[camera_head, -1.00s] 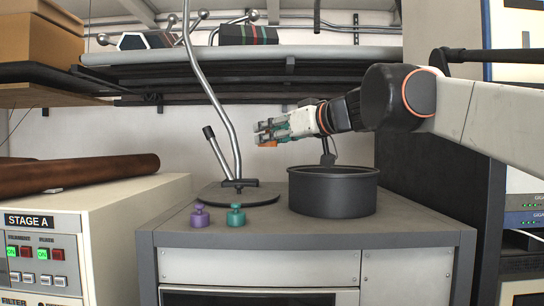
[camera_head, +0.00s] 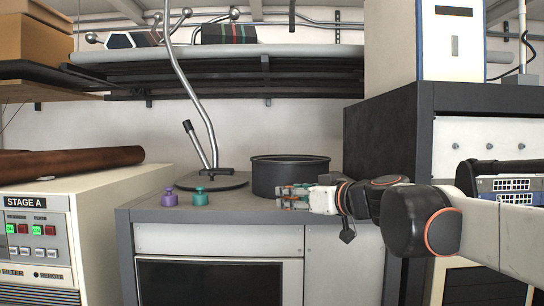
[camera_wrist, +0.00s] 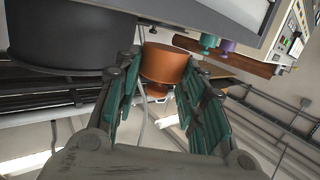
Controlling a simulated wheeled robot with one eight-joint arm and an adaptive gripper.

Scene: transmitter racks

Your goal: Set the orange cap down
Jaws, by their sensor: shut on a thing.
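The orange cap (camera_wrist: 165,65) is between my fingers in the wrist view, with the fingers pressed to its sides. It looks like a short cylinder with a narrower knob. My gripper (camera_head: 288,196) is shut on it, low in front of the black pot (camera_head: 268,177) at the front edge of the grey cabinet top (camera_head: 230,212). I cannot tell whether the cap touches the cabinet top.
A purple weight (camera_head: 169,198) and a teal weight (camera_head: 200,197) stand left of the pot. Behind them is a black round base (camera_head: 211,181) with a bent metal rod. Bare top lies between the teal weight and my gripper. A tall dark rack (camera_head: 390,140) stands at right.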

